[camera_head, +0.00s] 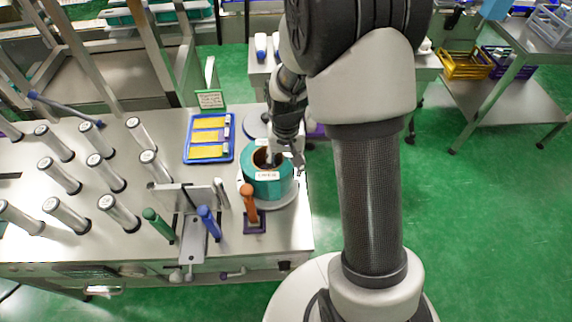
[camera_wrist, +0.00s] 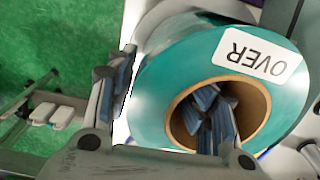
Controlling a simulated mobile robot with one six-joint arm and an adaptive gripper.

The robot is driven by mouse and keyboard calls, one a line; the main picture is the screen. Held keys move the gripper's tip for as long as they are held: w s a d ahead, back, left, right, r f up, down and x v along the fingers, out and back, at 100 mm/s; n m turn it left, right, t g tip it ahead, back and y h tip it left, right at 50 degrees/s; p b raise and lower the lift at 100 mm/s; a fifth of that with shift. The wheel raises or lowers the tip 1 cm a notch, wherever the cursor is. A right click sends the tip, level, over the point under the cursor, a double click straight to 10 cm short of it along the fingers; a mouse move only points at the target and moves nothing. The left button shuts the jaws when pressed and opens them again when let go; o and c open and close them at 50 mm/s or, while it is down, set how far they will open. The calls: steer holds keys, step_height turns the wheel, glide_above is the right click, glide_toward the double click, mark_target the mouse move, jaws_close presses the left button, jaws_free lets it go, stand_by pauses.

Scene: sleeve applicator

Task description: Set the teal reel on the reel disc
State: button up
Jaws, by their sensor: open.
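The teal reel (camera_head: 267,184) has a brown core and a white label. It stands upright, apparently resting on a round grey disc (camera_head: 289,199) at the right end of the metal bench; whether it sits fully flat cannot be told. My gripper (camera_head: 285,160) is at the reel's far right rim, open. In the wrist view, my gripper (camera_wrist: 162,105) straddles the wall of the reel (camera_wrist: 158,75): one finger is outside it and the other reaches into the brown core (camera_wrist: 261,98). Contact between the fingers and the reel is not clear.
An orange-handled post (camera_head: 249,203) stands close in front of the reel. Blue (camera_head: 208,222) and green (camera_head: 158,225) handles stand to its left. A blue tray with yellow pads (camera_head: 209,136) lies behind left. Several metal rollers (camera_head: 100,172) fill the bench's left.

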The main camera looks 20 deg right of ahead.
step_height(320, 180, up, 14)
steer(key=p, duration=0.4)
steer(key=shift+f+p, duration=0.2)
steer(key=shift+p, duration=0.1)
steer(key=s+a+r+n+t, duration=0.1)
steer(key=s+a+r+t, duration=0.1)
steer(key=s+r, duration=0.5)
steer(key=s+a+r+n+t, duration=0.2)
steer(key=s+r, duration=0.6)
steer(key=s, duration=0.4)
steer(key=shift+s+a+n+t, duration=0.3)
steer(key=shift+s, duration=0.1)
